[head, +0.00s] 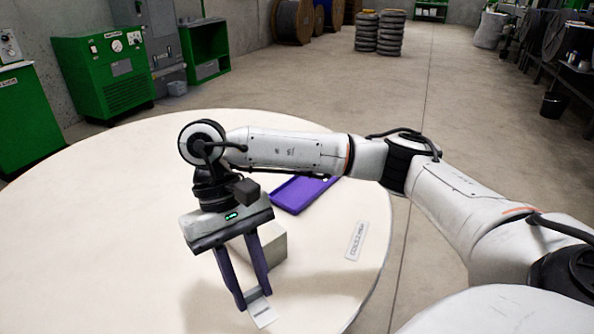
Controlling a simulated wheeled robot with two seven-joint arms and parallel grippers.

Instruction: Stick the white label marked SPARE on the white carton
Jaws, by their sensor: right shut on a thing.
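My right gripper (255,298) points down over the front part of the round table, with its dark fingers shut on a small white label (264,315). Part of the label sticks out below the fingertips; I cannot read any marking on it. A pale, whitish carton (273,244) stands on the table just behind the fingers and is partly hidden by them and the gripper body. The held label is in front of the carton in the picture, and I see no contact between them. My left gripper is not in view.
A flat white strip with dark print (356,241), too small to read, lies right of the carton near the table's edge. A purple tray (300,193) lies behind, partly under my right arm. The left side of the cream table (90,230) is clear.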

